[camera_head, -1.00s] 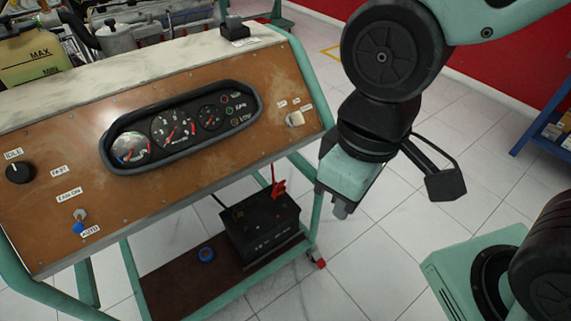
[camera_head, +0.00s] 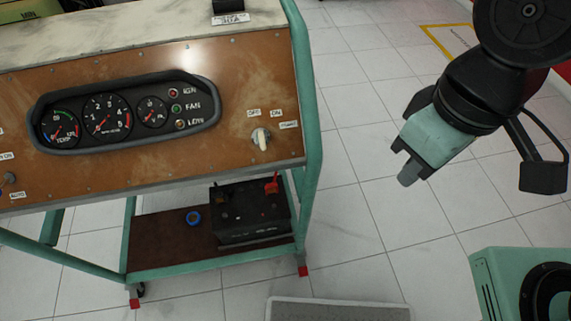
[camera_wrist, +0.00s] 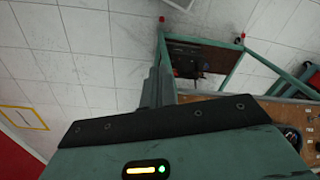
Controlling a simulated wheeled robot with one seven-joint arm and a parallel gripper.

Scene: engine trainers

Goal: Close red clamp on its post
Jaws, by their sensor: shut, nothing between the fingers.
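The red clamp (camera_head: 272,184) is small and sits at the right end of the top of a black battery (camera_head: 240,219). The battery stands on the brown lower shelf of the trainer, below its panel. I cannot tell how the clamp sits on its post at this size. In the wrist view the battery (camera_wrist: 187,65) shows small and dark on the shelf. My gripper (camera_head: 410,176) is shut and empty, in the air to the right of the trainer, well apart from the clamp.
The trainer's brown panel (camera_head: 233,100) overhangs the shelf (camera_head: 160,238). A green frame post (camera_head: 311,120) stands between my gripper and the battery. A blue ring (camera_head: 193,217) lies left of the battery. A grey mat-like slab (camera_head: 340,310) is at the bottom.

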